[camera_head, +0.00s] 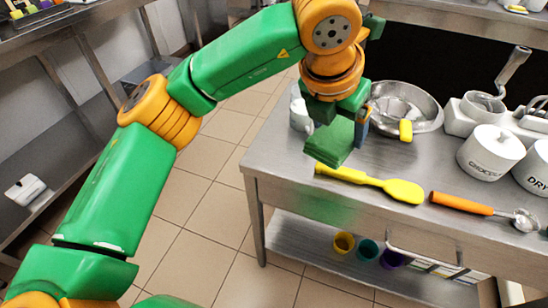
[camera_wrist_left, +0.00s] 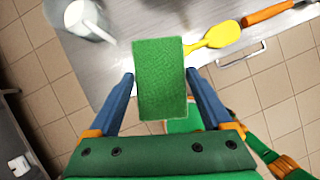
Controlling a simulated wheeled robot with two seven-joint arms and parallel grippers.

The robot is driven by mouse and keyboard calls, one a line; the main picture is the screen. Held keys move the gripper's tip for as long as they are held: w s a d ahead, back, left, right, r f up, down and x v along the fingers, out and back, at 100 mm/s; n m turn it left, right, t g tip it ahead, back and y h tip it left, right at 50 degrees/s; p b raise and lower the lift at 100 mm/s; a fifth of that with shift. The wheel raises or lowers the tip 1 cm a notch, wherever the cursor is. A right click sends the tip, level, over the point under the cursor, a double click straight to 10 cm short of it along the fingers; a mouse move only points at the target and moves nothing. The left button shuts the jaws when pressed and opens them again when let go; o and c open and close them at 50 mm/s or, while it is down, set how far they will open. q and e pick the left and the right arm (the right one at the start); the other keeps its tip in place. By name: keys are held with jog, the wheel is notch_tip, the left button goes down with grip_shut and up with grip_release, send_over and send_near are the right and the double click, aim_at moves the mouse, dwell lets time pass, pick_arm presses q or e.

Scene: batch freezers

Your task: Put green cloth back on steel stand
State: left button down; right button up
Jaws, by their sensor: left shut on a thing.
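The green cloth (camera_head: 330,143) is a flat, thick rectangle. My left gripper (camera_head: 338,118) is shut on it and holds it above the left end of the steel stand (camera_head: 265,150), near its front edge. In the left wrist view the cloth (camera_wrist_left: 160,80) sits between the two blue fingers of my left gripper (camera_wrist_left: 160,85). The bare steel top of the stand (camera_wrist_left: 115,75) shows behind the cloth there. My right gripper is not in view.
A yellow spatula (camera_head: 370,183) and an orange-handled scoop (camera_head: 462,203) lie along the stand's front edge. Behind are a metal bowl (camera_head: 425,105), a yellow block (camera_head: 405,130), a white jug (camera_head: 299,115) and white canisters (camera_head: 490,155). Coloured cups (camera_head: 344,243) stand on the lower shelf.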

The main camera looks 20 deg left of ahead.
pick_arm(q)
jog(key=d+n, duration=0.1)
jog(key=d+r+n+y, duration=0.1)
jog(key=n, duration=0.1)
jog(key=shift+r, duration=0.1)
jog(key=shift+n+y, duration=0.3)
jog(key=shift+n, duration=0.1)
jog(key=w+a+f, duration=0.1)
jog(key=a+f, duration=0.2)
jog(key=a, duration=0.1)
jog(key=w+a+f, duration=0.1)
jog(key=a+f, duration=0.2)
jog(key=a, duration=0.2)
jog(key=w+a+f, duration=0.1)
jog(key=a+f, duration=0.2)
jog(key=a, duration=0.1)
jog(key=shift+w+a+f, duration=0.35)
jog(key=shift+w, duration=0.05)
notch_tip(320, 180, down, 3)
jog(key=shift+f+p, duration=0.1)
jog(key=shift+p, duration=0.25)
grip_release()
jog(key=v, duration=1.2)
jog(key=shift+s, duration=0.1)
